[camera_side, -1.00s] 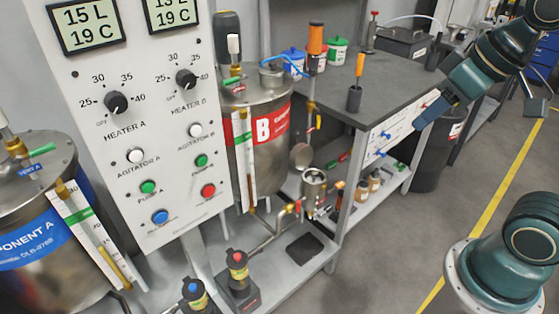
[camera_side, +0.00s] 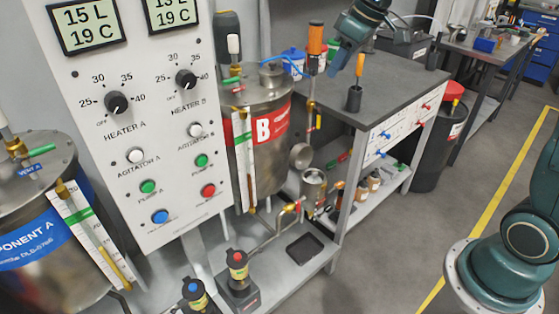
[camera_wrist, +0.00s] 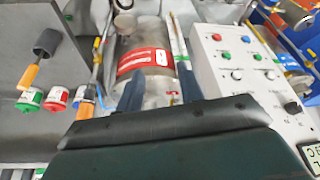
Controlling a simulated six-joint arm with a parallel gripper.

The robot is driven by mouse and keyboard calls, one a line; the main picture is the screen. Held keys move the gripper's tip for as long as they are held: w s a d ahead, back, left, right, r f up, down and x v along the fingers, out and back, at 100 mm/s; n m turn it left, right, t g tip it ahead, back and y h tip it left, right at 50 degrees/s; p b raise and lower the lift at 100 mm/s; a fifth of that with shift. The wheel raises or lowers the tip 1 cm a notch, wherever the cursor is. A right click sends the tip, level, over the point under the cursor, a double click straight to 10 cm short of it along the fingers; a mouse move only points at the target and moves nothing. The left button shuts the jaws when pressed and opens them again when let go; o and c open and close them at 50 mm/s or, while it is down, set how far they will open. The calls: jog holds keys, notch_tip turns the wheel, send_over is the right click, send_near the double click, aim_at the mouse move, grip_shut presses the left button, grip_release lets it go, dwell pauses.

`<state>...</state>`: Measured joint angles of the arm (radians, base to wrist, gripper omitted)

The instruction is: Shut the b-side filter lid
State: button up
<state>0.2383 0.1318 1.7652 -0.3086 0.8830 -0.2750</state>
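The b-side filter is a small metal cup (camera_side: 314,182) low beside the B tank (camera_side: 270,145), in front of the workbench. Its round lid (camera_side: 301,155) stands up on edge at the cup's rear left, so the filter is open. In the wrist view, what looks like the filter (camera_wrist: 125,24) is near the top edge, small and partly unclear. My gripper (camera_side: 338,70) is above the back of the workbench, well above and to the right of the filter. In the wrist view its two blue fingers (camera_wrist: 157,80) are apart with nothing held between them.
An orange-handled tool (camera_side: 316,45) and a black holder with an orange handle (camera_side: 355,92) stand at the workbench (camera_side: 400,90). Red and green lidded jars (camera_wrist: 44,98) show in the wrist view. The control panel (camera_side: 150,130) is left of the tank.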

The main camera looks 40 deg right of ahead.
jog(key=w+d+f+n+y, duration=0.1)
jog(key=w+d+f, duration=0.5)
jog(key=w+f, duration=0.2)
jog(key=w+d+f+n+y, duration=0.1)
jog(key=w+d+f+n, duration=0.1)
jog(key=w+d+f, duration=0.5)
notch_tip(320, 180, down, 5)
jog(key=shift+w+f+g, duration=0.15)
jog(key=shift+w+g, duration=0.25)
jog(key=shift+w, duration=0.25)
send_near(298, 149)
jog(key=w+f, duration=0.5)
jog(key=shift+w+f, duration=0.1)
jog(key=shift+f, duration=0.1)
jog(key=shift+c, duration=0.5)
jog(key=shift+d, duration=0.1)
grip_shut()
